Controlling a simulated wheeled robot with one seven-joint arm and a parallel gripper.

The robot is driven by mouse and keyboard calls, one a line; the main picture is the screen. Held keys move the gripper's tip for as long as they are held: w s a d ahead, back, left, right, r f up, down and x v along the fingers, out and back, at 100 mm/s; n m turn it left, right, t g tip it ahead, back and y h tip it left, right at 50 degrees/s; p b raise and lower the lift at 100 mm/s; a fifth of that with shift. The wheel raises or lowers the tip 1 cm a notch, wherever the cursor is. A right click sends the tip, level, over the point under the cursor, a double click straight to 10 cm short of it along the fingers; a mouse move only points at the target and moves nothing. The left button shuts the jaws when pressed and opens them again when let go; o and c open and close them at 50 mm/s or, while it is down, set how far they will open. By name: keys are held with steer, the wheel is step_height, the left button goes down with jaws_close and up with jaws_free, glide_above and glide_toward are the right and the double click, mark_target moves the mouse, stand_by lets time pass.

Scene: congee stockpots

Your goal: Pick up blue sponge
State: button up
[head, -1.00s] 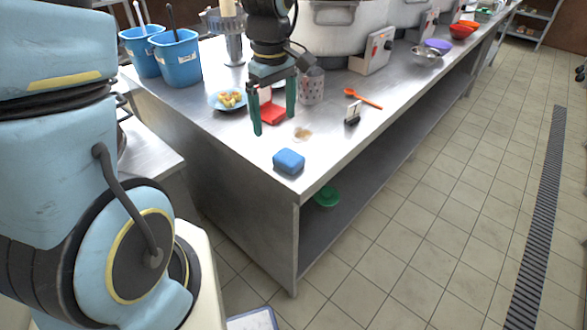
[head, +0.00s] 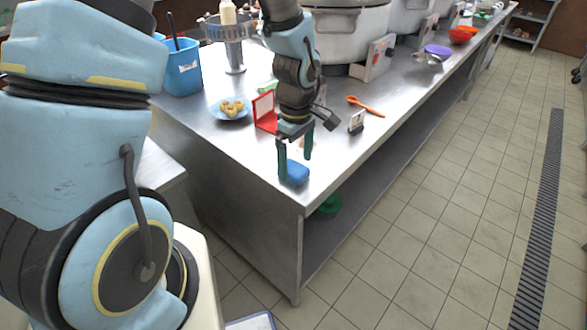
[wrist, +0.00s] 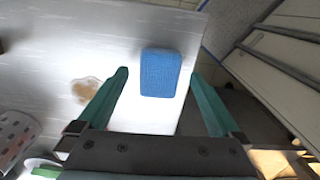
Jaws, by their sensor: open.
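The blue sponge (head: 296,174) lies on the steel counter (head: 245,140) close to its near corner. My gripper (head: 295,168) is over it, pointing down, with green fingers. In the head view one finger hides part of the sponge. In the wrist view the sponge (wrist: 161,73) lies ahead of and between the two spread fingertips (wrist: 158,74), with gaps on both sides. My gripper is open and holds nothing.
A brown spill (wrist: 86,90) is on the counter beside the sponge. The counter edge is close by.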

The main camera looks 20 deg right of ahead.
mark_target(296, 169)
steer(key=shift+f, duration=0.85)
steer(key=c, duration=1.4)
steer(key=shift+r, duration=0.15)
step_height(296, 169, up, 10)
steer(key=shift+f+b, duration=0.1)
steer(key=shift+b, duration=0.6)
